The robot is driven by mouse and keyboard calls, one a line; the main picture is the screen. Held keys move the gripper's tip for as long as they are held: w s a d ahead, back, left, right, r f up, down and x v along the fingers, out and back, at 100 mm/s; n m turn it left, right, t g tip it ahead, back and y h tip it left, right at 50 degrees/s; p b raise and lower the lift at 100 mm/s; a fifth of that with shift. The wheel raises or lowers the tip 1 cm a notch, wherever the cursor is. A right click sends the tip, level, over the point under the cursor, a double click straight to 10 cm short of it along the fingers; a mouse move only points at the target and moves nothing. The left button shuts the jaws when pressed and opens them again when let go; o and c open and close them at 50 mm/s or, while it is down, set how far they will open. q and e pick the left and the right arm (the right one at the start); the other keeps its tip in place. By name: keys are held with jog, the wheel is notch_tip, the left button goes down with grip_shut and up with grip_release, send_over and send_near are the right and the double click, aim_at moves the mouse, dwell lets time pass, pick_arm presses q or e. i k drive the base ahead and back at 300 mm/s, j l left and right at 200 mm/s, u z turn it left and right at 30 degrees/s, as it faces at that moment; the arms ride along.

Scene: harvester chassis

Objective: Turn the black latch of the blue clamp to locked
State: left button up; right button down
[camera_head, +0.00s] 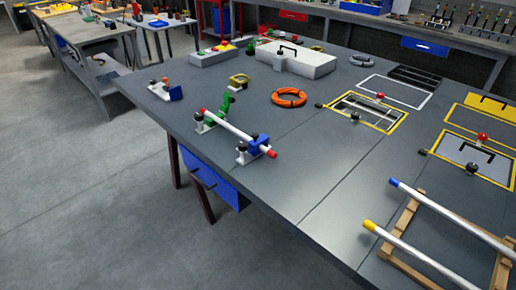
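A blue clamp (261,146) stands on the dark grey table near its left front edge. It sits around the red-tipped end of a white pipe (231,128). Small black parts (242,146) show at the clamp's left side and top. They are too small to tell which is the latch or how it is turned. A green clamp (214,110) sits along the same pipe farther back. Neither of my grippers is in view.
The grey table (320,185) is bare to the right of the clamp. An orange ring (289,97) and a white case (296,62) lie behind. Yellow-framed panels (365,112) and a wooden rack (402,225) with pipes lie to the right. Open floor lies left.

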aim_at(243, 146)
jog(key=i+j+z, duration=0.15)
jog(key=z, duration=0.3)
jog(key=j+z, duration=0.45)
jog(key=i+j+z, duration=0.1)
jog(key=j+z, duration=0.2)
jog(key=z, duration=0.15)
